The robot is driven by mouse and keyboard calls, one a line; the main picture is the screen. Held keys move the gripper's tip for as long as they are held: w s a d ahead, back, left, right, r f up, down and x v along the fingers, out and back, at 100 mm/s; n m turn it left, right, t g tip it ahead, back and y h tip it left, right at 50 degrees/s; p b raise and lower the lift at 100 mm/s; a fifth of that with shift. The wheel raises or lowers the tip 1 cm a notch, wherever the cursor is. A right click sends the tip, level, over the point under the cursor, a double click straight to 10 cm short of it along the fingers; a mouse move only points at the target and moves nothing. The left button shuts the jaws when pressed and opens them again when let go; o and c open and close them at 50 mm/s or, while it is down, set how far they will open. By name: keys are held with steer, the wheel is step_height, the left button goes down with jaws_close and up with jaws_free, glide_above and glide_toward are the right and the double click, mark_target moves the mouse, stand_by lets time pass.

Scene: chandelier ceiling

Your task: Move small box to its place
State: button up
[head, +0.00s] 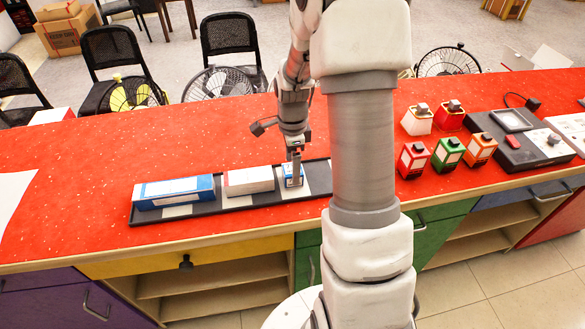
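A small blue and white box (287,182) sits in or just above a long black tray (207,209) with white patches, on the red counter. My gripper (296,170) points down right at this box, with one finger in front of its face. The other finger is hidden, so I cannot tell whether it is shut on the box. In the same tray, a larger white box (249,181) stands to the left, and a long blue and white box (174,191) stands further left. My arm hides the tray's right end.
Several small coloured boxes or bottles, such as a green one (448,154), stand on the counter to the right. A black device (520,150) is beyond them. Black chairs (229,36) and fans (218,84) stand behind the counter. The counter's left part is mostly clear.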

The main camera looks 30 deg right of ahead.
step_height(320, 180, up, 10)
steer(key=p, duration=0.1)
steer(key=s+a+r+n+t+p, duration=0.1)
steer(key=s+a+r+n+t, duration=0.1)
steer(key=s+a+r+n, duration=0.4)
steer(key=s+a+r+n+t+p, duration=0.2)
steer(key=s+a+r+n, duration=0.4)
steer(key=s+r+n, duration=0.5)
steer(key=s+n+t, duration=0.1)
steer(key=n, duration=0.3)
steer(key=shift+s+a+r+t, duration=0.25)
steer(key=shift+s+r+t, duration=0.05)
steer(key=shift+s, duration=0.05)
stand_by(0.3)
